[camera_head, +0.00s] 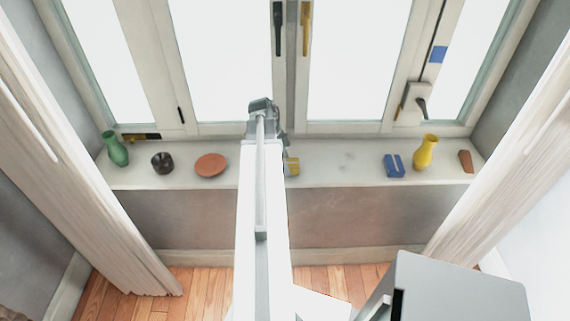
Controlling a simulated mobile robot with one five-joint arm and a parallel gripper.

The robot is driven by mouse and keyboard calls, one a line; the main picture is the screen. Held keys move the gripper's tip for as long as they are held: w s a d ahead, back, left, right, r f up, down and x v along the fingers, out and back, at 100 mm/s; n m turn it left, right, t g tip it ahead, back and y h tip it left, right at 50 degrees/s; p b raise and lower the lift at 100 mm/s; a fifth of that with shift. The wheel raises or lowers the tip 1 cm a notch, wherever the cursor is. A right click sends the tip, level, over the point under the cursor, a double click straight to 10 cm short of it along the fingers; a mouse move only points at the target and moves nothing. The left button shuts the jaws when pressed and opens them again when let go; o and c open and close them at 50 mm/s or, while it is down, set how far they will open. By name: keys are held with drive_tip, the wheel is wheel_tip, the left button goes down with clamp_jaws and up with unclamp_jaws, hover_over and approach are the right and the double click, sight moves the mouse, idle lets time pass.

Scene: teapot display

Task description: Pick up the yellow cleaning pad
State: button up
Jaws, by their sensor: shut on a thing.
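The yellow cleaning pad (292,166) shows just right of my arm, at the middle of the white windowsill. It is yellow with a grey band, and its left part is hidden behind my arm. My gripper (285,150) is mostly hidden behind the arm's end, with a little grey showing above the pad. It is shut on the yellow cleaning pad. I cannot tell whether the pad touches the sill or is just above it.
The sill (335,172) also holds a green vase (116,149), a dark bowl (162,163), a terracotta plate (210,165), a blue pad (393,166), a yellow vase (425,152) and a brown piece (466,161). Windows stand close behind; curtains flank both sides.

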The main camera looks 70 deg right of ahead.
wheel_tip(320, 180, up, 9)
drive_tip(key=p, duration=0.8)
drive_tip(key=shift+r, duration=0.15)
